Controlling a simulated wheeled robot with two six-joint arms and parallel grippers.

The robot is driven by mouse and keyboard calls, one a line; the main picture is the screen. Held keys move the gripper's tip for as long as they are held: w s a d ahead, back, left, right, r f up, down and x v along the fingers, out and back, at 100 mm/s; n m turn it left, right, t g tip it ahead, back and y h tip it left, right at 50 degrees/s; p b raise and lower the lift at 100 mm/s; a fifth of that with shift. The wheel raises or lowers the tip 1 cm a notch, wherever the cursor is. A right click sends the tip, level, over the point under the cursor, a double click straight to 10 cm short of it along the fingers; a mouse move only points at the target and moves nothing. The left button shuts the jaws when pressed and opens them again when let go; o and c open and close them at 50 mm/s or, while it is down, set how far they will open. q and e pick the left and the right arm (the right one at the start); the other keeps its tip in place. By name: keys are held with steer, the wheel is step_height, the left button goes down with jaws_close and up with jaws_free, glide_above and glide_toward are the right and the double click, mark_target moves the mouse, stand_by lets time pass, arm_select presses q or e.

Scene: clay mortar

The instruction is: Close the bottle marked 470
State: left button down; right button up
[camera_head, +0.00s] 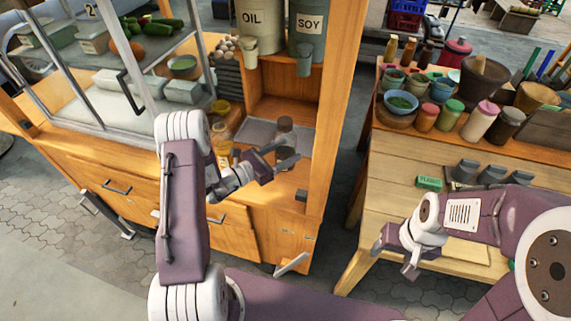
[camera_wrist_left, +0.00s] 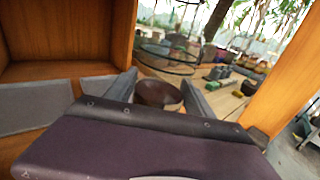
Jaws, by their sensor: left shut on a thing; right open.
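My left gripper (camera_head: 284,153) reaches into the open wooden bay of the cart and is shut on a small bottle with a dark round top (camera_head: 285,122). In the left wrist view, the dark brown round top (camera_wrist_left: 158,93) sits between the two grey fingers. Yellowish glass jars (camera_head: 222,133) stand to the left, partly behind my left arm. I cannot read the number 470 on any bottle. My right gripper (camera_head: 396,250) is open and empty by the front left edge of the wooden table.
Oil and soy canisters (camera_head: 260,25) stand above the bay. The bay's right wooden wall (camera_head: 335,100) is close to my left gripper. A glass case (camera_head: 120,75) is at the left. The wooden table (camera_head: 395,180) at right carries spice jars, bowls and a green box (camera_head: 429,183).

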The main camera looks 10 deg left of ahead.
arm_select(q)
steer(key=shift+f, duration=0.1)
step_height(320, 180, down, 4)
steer(key=shift+f, duration=0.15)
stand_by(0.5)
steer(key=shift+f+b, duration=0.15)
steer(key=shift+b, duration=0.25)
steer(key=shift+c, duration=1.8)
jaws_free()
